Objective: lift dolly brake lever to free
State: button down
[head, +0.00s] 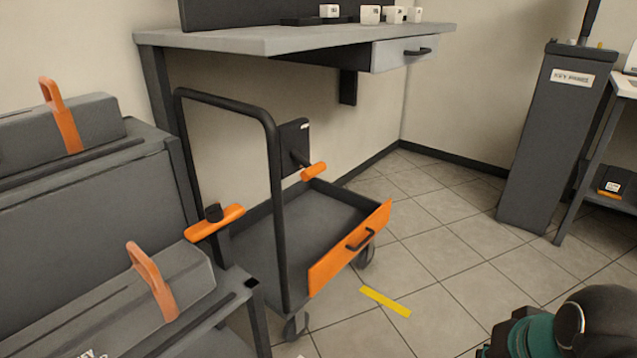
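The dolly (275,225) is a dark, low-walled cart with a tall black push frame, an orange front panel (345,250) and wheels. An orange-tipped lever (313,172) sticks out from a dark plate (294,135) at the dolly's back. An orange bar (214,223) with a black knob sits on a dark post at the dolly's left. I cannot tell which of the two is the brake lever. My gripper is not in view; only a black and teal part of my arm shows at the bottom right, well apart from the dolly.
A grey bench (250,40) with a drawer (403,50) overhangs behind the dolly. Grey cases with orange handles (150,280) crowd the left. A yellow floor strip (385,301) lies front right of it. Tiled floor is clear up to a dark cabinet (545,140).

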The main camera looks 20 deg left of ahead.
aim_at(304, 162)
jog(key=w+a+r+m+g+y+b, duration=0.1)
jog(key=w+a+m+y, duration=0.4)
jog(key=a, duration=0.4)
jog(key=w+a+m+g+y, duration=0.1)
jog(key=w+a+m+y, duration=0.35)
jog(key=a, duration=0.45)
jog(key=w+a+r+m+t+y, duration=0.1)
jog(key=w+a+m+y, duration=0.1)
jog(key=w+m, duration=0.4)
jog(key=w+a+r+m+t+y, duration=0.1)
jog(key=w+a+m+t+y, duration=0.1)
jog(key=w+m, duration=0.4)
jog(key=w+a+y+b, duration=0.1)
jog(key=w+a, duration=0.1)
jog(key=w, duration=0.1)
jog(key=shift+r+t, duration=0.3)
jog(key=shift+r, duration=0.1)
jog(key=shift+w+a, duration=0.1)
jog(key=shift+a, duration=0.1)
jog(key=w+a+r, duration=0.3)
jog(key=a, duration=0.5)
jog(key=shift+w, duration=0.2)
